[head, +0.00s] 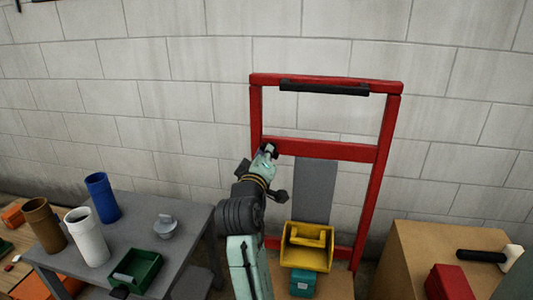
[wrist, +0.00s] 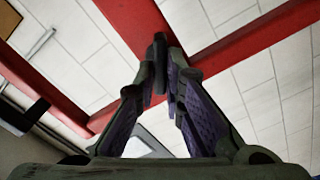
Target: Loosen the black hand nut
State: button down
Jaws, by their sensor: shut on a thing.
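The black hand nut (wrist: 160,40) shows in the wrist view as a small dark piece between my fingertips, against the red frame (wrist: 205,60). My fingers hide most of it, so its shape and turn cannot be told. My gripper (wrist: 162,70) is shut on it, its two fingers leaning together. In the head view my gripper (head: 267,151) is at the left end of the red frame's middle crossbar (head: 330,150), beside the left post. The nut cannot be told apart from the dark fingertips there.
The red frame has a black top handle (head: 325,88) and stands before a block wall. A yellow bin (head: 307,258) and a teal box (head: 302,283) are low in front. A grey table (head: 185,235) with cups stands left, a brown box (head: 425,245) right.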

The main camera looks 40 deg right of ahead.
jog(key=n+p, duration=0.1)
jog(key=n, duration=0.5)
jog(key=shift+f+n, duration=0.15)
jog(key=shift+n, duration=0.15)
dwell(0.3)
jog(key=c, duration=1.7)
grip_release()
jog(key=v, duration=1.2)
